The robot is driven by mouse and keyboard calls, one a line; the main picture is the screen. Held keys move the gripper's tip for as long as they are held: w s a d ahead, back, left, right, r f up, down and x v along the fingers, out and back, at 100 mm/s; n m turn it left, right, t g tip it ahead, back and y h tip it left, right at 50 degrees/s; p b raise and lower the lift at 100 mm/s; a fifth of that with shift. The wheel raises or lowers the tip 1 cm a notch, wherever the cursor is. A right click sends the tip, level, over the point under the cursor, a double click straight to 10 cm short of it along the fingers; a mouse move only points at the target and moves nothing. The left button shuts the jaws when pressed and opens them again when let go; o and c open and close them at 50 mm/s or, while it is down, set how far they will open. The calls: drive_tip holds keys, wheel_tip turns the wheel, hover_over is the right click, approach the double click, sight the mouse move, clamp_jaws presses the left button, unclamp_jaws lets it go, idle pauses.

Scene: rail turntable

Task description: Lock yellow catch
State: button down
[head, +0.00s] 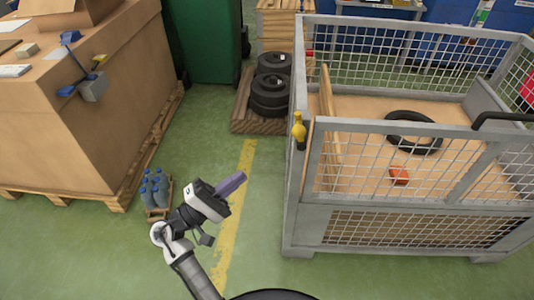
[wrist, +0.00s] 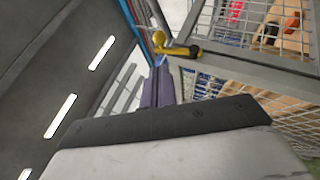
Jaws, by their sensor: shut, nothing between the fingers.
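The yellow catch (head: 299,130) is on the left front corner post of the grey mesh cage (head: 297,190). In the wrist view the catch (wrist: 183,50) has a rounded yellow end and a yellow bar along the cage's corner. My gripper (head: 232,184) has purple fingers and is to the left of the cage, apart from the catch in the head view. In the wrist view its fingers (wrist: 158,88) are together and empty, and appear just below the catch. I cannot tell whether the catch is locked.
The cage holds a black tyre (head: 413,132), an orange item (head: 399,176) and wooden planks (head: 329,120). Dark tyres (head: 270,92) sit on a pallet behind. Blue-capped bottles (head: 154,188) and a large cardboard box (head: 70,130) stand at left. Green floor between is clear.

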sight(300, 137)
drive_tip(key=p+x, duration=0.3)
drive_tip(key=x, duration=1)
drive_tip(key=shift+d+r+p, duration=0.15)
drive_tip(key=shift+d+p, duration=0.2)
drive_tip(key=shift+p, duration=0.05)
drive_tip(key=shift+r, duration=0.1)
drive_tip(key=shift+d+r+m+g+y+p, duration=0.7)
drive_tip(key=shift+m+g+p, duration=0.3)
drive_tip(key=shift+g+p, duration=0.15)
drive_tip(key=shift+d+r+m+g+y+p, duration=0.3)
drive_tip(key=shift+d+m+g+y+p, duration=0.25)
drive_tip(key=shift+p, duration=0.3)
drive_tip(key=d+f+m+g+y+p, duration=0.1)
drive_tip(key=d+f+y+p, duration=0.2)
drive_tip(key=d, duration=0.5)
drive_tip(key=shift+d+f+p, duration=0.4)
drive_tip(key=shift+f+p, duration=0.1)
drive_tip(key=shift+p, duration=0.2)
drive_tip(key=shift+f+m, duration=0.1)
drive_tip(key=shift+m, duration=0.15)
